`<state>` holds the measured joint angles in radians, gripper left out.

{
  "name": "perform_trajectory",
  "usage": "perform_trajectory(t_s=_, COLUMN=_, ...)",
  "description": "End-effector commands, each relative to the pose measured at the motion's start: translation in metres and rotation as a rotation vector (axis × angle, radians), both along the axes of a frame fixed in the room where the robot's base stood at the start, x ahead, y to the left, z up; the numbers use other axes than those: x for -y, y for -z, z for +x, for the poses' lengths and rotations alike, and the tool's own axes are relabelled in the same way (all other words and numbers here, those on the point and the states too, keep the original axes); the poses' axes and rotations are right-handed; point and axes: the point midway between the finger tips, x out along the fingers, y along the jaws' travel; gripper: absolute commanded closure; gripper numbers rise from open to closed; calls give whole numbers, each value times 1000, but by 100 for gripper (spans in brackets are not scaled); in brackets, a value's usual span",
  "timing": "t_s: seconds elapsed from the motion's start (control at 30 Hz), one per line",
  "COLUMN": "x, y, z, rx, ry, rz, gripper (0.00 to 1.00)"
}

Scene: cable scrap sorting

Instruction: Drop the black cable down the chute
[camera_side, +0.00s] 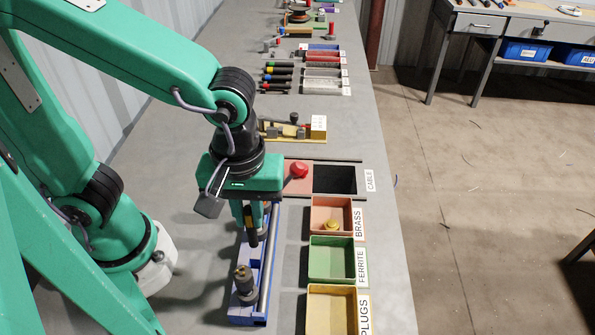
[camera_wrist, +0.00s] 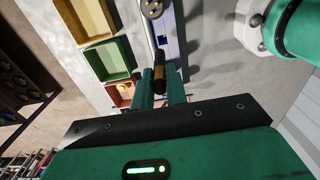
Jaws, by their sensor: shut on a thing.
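The black cable (camera_side: 254,238), a short dark piece, hangs from my gripper (camera_side: 257,212) above the blue tray (camera_side: 262,311). In the wrist view the cable (camera_wrist: 160,60) shows a gold band and sits between the two green fingers of my gripper (camera_wrist: 161,85). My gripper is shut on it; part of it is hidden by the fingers. The chute (camera_side: 335,180), a dark opening labelled CABLE, lies in the bench to the right of my gripper. A reddish cover with a red knob (camera_side: 298,170) is at its left, and the opening shows uncovered.
Brass (camera_side: 314,204), ferrite (camera_side: 315,250) and plugs (camera_side: 314,304) bins line up in front of the chute. A yellow piece lies in the brass bin. The blue tray holds a metal fitting (camera_side: 244,280) and a long grey rod. A yellow fixture (camera_side: 318,127) stands behind the chute.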

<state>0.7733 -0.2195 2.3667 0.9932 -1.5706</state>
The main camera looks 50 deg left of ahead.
Motion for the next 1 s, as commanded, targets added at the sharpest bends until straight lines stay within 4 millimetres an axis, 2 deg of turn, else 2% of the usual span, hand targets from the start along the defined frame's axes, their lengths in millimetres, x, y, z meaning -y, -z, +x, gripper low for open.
perform_trajectory(t_s=0.37, x=5, y=-8, z=52, rx=-2, ry=-102, rz=2, gripper=100)
perform_trajectory(t_s=0.67, x=-4, y=-12, z=131, rx=-2, ry=-249, rz=2, gripper=100)
perform_trajectory(t_s=0.9, x=-27, y=-9, z=197, rx=-2, ry=-368, rz=1, gripper=100)
perform_trajectory(t_s=1.0, x=-38, y=-7, z=218, rx=-2, ry=-407, rz=1, gripper=100)
